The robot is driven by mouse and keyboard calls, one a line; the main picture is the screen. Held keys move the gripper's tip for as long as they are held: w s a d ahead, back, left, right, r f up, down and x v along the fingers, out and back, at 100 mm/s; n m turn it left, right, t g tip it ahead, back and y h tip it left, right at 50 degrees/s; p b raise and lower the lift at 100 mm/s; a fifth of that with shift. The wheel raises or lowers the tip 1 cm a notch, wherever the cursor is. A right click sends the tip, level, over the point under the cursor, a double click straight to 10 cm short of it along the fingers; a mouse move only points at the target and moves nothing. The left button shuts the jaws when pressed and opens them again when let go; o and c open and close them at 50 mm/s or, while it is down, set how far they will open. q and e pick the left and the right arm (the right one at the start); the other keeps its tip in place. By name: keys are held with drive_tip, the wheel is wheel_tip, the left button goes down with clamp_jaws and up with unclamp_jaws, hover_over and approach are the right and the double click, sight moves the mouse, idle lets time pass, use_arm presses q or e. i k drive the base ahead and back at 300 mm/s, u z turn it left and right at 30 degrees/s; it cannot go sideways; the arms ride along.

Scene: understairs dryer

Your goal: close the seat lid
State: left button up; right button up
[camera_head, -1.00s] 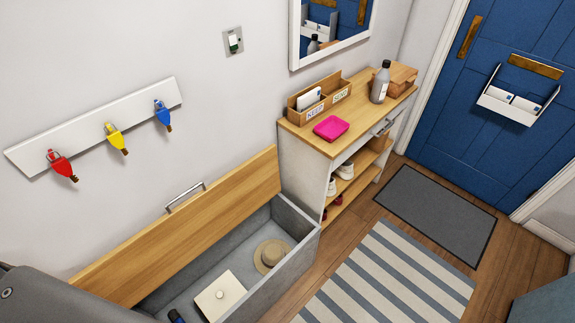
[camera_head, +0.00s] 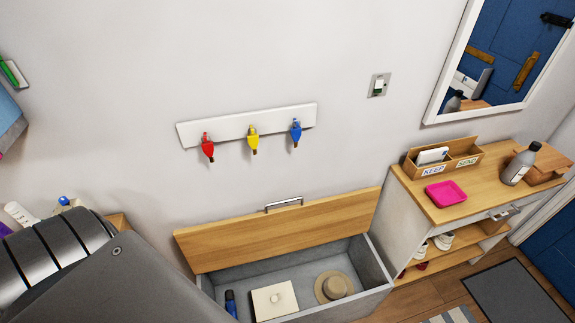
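The wooden seat lid (camera_head: 285,228) stands raised and tilted back against the wall, with a metal handle (camera_head: 284,203) on its upper edge. The open grey storage box (camera_head: 378,262) is below it. Inside lie a blue bottle (camera_head: 231,303), a white square box with a round knob (camera_head: 272,299) and a straw hat (camera_head: 334,287). My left arm fills the lower left and hides part of the box's left end. Neither gripper shows.
A key rail (camera_head: 228,130) hangs above the lid. A dark mat (camera_head: 515,293) lies at lower right.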

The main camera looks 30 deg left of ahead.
sight(228, 243)
drive_tip(key=u, duration=0.95)
